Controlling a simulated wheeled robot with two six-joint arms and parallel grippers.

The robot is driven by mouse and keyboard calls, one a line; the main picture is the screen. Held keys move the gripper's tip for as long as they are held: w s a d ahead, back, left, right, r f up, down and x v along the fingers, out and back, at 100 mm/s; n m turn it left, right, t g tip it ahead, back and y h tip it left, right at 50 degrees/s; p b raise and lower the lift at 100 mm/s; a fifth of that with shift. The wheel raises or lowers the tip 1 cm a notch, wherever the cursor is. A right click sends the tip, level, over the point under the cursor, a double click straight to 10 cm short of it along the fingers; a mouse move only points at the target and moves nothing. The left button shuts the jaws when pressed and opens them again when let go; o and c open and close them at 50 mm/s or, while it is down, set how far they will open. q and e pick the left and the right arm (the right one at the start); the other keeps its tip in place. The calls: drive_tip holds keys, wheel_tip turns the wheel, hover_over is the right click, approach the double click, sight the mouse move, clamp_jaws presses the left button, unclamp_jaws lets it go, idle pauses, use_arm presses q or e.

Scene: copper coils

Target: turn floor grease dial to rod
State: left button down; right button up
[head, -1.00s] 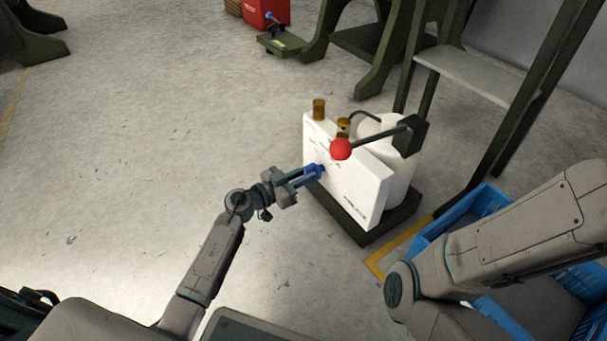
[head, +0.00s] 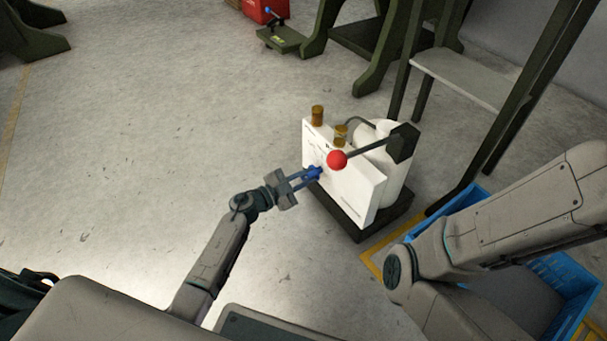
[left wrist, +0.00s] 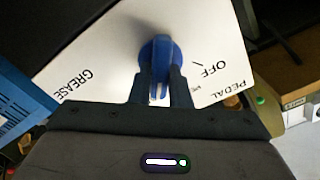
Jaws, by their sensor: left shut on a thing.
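The floor grease unit is a white box (head: 352,192) with a dark base, in the middle right of the head view. Its blue dial (left wrist: 160,52) sits on the white front plate (left wrist: 112,62) in the left wrist view. The plate shows the words GREASE, OFF and PEDAL; no ROD label can be read, and part of the plate is hidden by my gripper. My left gripper (head: 313,173) is shut on the dial, one finger on each side of its blue grip. My right arm shows at the right of the head view, but its gripper is out of the picture.
A lever with a red ball (head: 336,160) hangs close above my left gripper. Brass-coloured caps (head: 317,116) stand on the box. A blue crate (head: 560,270) lies under my right arm. A green frame with a step (head: 470,78) stands behind. The floor at left is clear.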

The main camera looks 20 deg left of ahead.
use_arm(q)
drive_tip(key=shift+m, duration=0.3)
drive_tip(key=c, duration=1.4)
unclamp_jaws()
drive_tip(key=shift+o, duration=0.2)
drive_tip(key=p+v, duration=0.4)
drive_tip(key=v, duration=0.7)
drive_tip(key=shift+p, duration=0.4)
